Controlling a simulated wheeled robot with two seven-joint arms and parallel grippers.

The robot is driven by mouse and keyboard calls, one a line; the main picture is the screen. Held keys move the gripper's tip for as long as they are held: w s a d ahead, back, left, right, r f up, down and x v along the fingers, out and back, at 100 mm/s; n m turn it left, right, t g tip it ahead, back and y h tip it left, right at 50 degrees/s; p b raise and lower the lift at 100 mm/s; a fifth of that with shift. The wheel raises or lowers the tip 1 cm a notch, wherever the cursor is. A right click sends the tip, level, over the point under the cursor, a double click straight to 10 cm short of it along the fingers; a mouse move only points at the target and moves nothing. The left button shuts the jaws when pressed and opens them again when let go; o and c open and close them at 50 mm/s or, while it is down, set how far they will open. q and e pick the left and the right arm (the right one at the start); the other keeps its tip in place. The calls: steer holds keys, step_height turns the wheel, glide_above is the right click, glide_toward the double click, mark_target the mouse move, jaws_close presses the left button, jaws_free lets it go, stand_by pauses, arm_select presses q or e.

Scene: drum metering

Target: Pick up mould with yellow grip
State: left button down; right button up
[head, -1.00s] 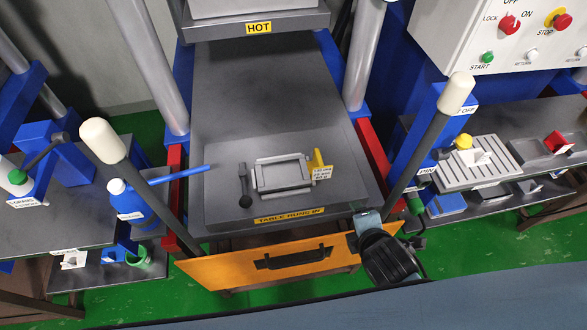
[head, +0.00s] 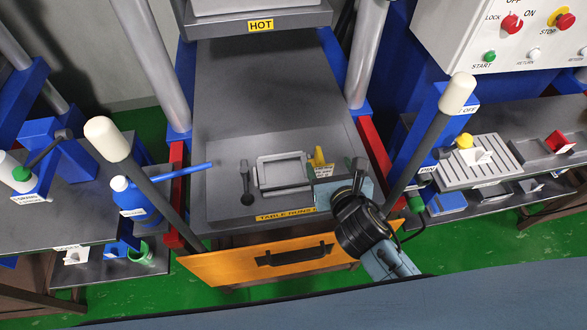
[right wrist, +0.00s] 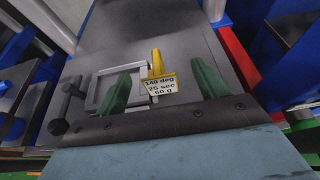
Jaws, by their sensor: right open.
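The mould (head: 259,174) is a light grey square frame lying on the dark press table. Its yellow grip (head: 317,157) stands at its right side, with a white tag below it. In the right wrist view the yellow grip (right wrist: 156,62) shows beside the mould frame (right wrist: 91,93), and the tag reads 140 deg, 25 sec, 60 g. My right gripper (head: 334,169) is open over the table's front right part. In the right wrist view its green fingers (right wrist: 160,70) appear on either side of the grip, with nothing held. The remaining gap is hard to judge. My left gripper is out of view.
A dark rod with a round knob (head: 247,197) lies left of the mould. Pale-topped posts (head: 107,140) (head: 457,88) stand at both sides. The HOT plate (head: 260,26) is above the table's back. An orange panel with a handle (head: 295,255) is in front.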

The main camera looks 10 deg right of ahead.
mark_target(321, 155)
steer(key=shift+a+b+x, duration=0.15)
steer(key=shift+b+x, duration=0.05)
steer(key=shift+x, duration=1.5)
steer(key=shift+a+b+x, duration=0.15)
steer(key=shift+x, duration=1.55)
steer(key=shift+s+f, duration=0.15)
steer(key=shift+f, duration=0.05)
steer(key=c, duration=1.3)
steer(key=shift+r, duration=0.1)
steer(key=shift+c, duration=0.7)
